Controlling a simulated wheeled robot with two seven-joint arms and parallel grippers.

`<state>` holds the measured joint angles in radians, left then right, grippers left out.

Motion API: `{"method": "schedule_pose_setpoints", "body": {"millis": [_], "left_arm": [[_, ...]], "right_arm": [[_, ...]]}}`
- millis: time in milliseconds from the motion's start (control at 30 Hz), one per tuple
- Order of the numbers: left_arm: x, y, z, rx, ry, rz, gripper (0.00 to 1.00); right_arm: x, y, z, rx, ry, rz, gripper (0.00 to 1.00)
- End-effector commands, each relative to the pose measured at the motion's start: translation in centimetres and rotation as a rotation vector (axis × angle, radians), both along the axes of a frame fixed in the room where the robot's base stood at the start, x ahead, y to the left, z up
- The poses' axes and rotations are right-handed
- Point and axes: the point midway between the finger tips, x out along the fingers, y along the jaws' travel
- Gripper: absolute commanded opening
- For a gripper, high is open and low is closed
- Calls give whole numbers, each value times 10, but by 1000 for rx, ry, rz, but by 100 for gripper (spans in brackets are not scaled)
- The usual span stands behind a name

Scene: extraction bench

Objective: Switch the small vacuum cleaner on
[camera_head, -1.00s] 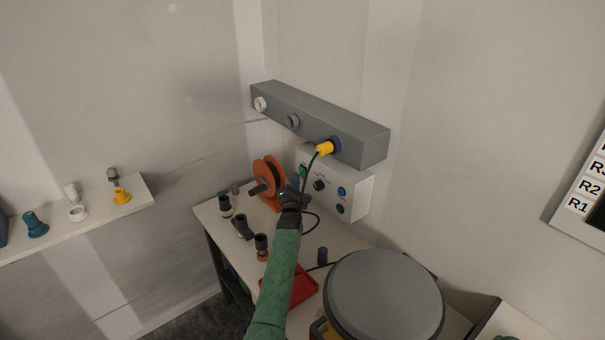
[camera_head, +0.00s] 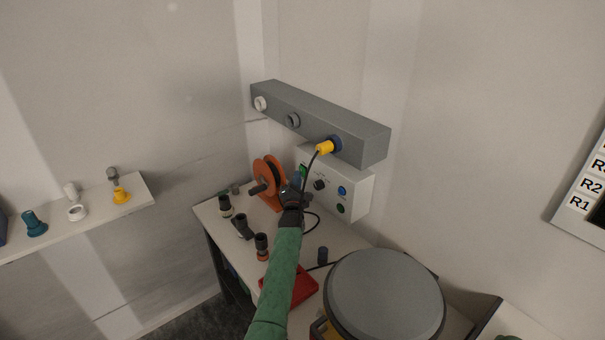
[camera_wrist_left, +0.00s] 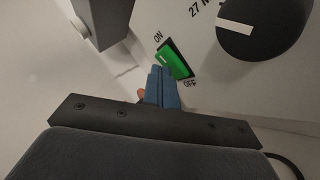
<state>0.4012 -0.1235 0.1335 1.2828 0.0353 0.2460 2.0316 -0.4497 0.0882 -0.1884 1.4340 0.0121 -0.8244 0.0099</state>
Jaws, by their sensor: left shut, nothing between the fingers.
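A white control box (camera_head: 347,187) is on the wall under a grey rail. It bears a green rocker switch (camera_wrist_left: 174,60) marked ON at its upper end and OFF at its lower end in the left wrist view. The switch also shows in the head view (camera_head: 303,171). My left gripper (camera_wrist_left: 160,76) is shut and empty, its blue fingertips at the lower left edge of the switch. I cannot tell whether they touch it or which way the rocker is tipped. A grey-lidded drum (camera_head: 386,296), perhaps the vacuum cleaner, stands at the bench's front right. My right gripper is not in view.
The grey rail (camera_head: 315,120) overhangs the box, with a yellow plug (camera_head: 325,148) and black cable. An orange reel (camera_head: 266,183) stands left of my gripper. Several dark fittings and a red tray (camera_head: 304,288) lie on the bench. A dark knob (camera_wrist_left: 262,25) is right of the switch.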

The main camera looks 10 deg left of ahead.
Motion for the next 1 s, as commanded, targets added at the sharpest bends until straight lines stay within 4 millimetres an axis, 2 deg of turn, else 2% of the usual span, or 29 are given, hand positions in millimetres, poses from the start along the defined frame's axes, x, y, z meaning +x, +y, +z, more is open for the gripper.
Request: {"method": "schedule_pose_setpoints", "body": {"millis": [133,633,1000], "left_arm": [[1,0,1,0,-1,0,0],[2,-1,2,0,-2,-1,0],[-5,4,-1,-1,-2,0,0]], "right_arm": [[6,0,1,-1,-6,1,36],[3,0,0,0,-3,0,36],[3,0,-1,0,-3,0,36]]}}
